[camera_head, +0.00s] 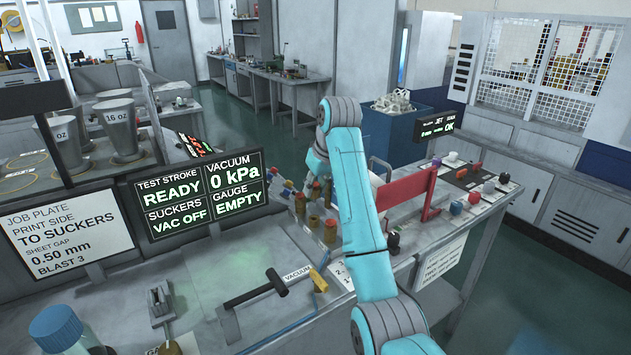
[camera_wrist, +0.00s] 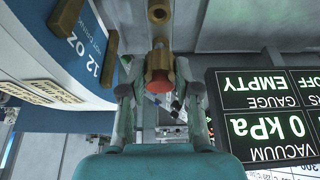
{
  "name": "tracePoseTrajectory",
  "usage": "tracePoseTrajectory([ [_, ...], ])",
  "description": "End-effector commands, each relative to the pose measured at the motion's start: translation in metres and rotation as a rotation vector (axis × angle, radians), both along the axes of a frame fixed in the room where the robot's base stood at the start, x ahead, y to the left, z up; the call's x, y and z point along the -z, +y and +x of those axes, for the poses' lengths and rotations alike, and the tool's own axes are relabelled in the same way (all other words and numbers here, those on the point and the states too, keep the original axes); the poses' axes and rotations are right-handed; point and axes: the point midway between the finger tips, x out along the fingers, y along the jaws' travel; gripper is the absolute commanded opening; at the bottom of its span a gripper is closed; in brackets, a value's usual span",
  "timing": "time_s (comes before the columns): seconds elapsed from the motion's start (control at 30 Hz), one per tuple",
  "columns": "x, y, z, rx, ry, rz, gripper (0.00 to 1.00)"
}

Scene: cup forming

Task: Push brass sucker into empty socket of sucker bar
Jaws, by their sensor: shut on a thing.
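In the wrist view my gripper (camera_wrist: 157,88) is shut on a brass sucker (camera_wrist: 159,62) with a red-orange cup, held between the two fingers. A brass ring with a dark round hole (camera_wrist: 157,13) is beyond the sucker at the top of the view, apart from it. It looks like a socket, but I cannot tell for sure. In the head view my arm hides the gripper and the held sucker. Several brass cylinders (camera_head: 329,232) show beside my arm; I cannot make out the sucker bar clearly there.
A vacuum display (camera_head: 203,193) reads 0 kPa, EMPTY, VAC OFF; it is close on the right in the wrist view (camera_wrist: 267,115). A red bracket (camera_head: 407,198) and small coloured parts (camera_head: 474,197) are to the right.

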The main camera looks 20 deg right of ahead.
Motion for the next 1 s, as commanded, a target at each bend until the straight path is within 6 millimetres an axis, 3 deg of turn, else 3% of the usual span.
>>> tracePoseTrajectory([
  [0.43, 0.034, 0.000, 0.000, 0.000, 0.001, 0.000, 0.00],
  [1.0, 0.038, 0.000, 0.000, 0.000, 0.000, 0.000, 0.00],
])
